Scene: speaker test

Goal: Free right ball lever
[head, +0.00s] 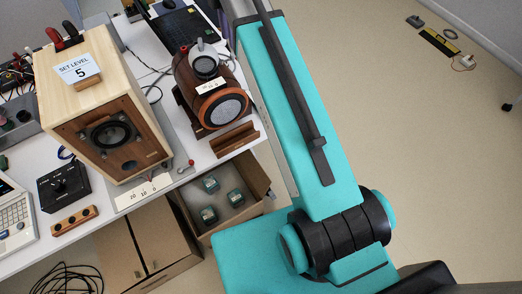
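A small lever with a red ball end (191,163) stands out near the front edge of the white table, to the right of the wooden speaker box. A white scale card (143,192) marked 20, 10, 0 is just left of it, below the box. The lever is small here, and I cannot tell what it is fixed to or whether anything holds it. No second ball lever can be made out. My teal arm crosses the right half of the head view and leaves at the top edge. My gripper is not in view.
The speaker box (118,150) carries a "SET LEVEL 5" card (79,70). A round brown speaker (222,108) and a wooden block (234,139) stand right of the lever. Below the table edge, an open cardboard box (237,206) holds several green-grey blocks. Floor at right is mostly clear.

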